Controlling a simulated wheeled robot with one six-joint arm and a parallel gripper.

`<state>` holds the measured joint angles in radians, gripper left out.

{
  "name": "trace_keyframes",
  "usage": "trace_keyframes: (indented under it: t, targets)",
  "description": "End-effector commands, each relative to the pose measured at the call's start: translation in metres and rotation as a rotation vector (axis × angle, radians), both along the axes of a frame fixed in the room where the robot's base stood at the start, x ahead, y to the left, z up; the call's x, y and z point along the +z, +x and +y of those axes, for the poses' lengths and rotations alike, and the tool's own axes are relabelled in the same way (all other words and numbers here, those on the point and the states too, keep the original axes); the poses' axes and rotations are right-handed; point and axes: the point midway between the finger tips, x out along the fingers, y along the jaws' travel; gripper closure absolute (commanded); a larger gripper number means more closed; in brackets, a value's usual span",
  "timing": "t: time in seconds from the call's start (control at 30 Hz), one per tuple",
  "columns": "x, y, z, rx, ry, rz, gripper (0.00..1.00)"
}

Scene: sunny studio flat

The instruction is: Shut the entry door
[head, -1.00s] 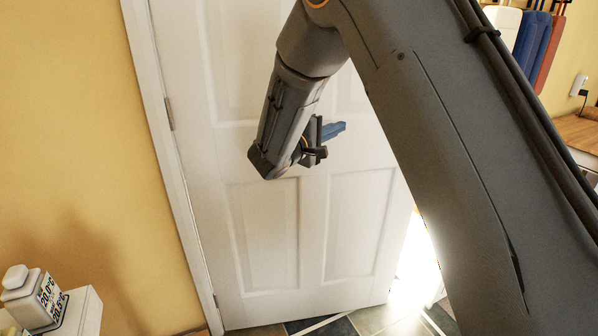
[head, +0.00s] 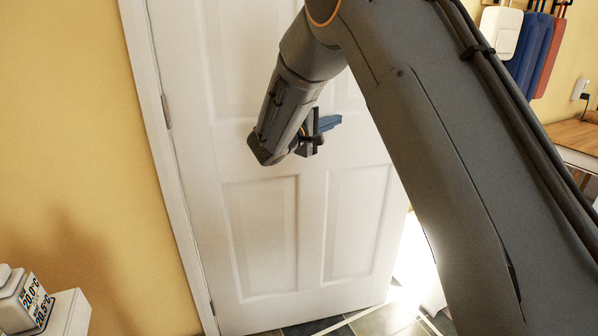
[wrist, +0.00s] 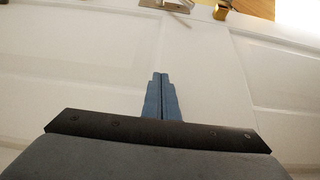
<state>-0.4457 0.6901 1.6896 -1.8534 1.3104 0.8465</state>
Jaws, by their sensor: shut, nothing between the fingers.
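The entry door (head: 262,240) is a white panelled door, with its hinges on the left side of the head view. Bright light shows past its lower right edge, so it appears ajar. My gripper (head: 338,121) is in front of the middle of the door, with its blue fingers together and empty. In the wrist view, my gripper (wrist: 160,76) points over the white door (wrist: 100,65). A metal handle plate (wrist: 165,4) is at the top edge there. I cannot tell whether the fingertips touch the door. My arm hides the door's upper right side in the head view.
The white door frame (head: 157,130) and yellow wall (head: 65,120) are on the left. A white box with a display (head: 24,298) is at the lower left. A wooden surface (head: 575,138) and hanging coloured things (head: 532,45) are at the right. Dark tiles (head: 300,327) show below the door.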

Motion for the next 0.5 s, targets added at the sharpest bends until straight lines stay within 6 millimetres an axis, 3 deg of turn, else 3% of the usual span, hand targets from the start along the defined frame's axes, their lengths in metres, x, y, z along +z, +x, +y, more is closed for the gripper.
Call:
trace_keyframes:
  t: [0.5]
  targets:
    - [0.0000,0.0106,0.0014,-0.001,0.000,0.000,1.00]
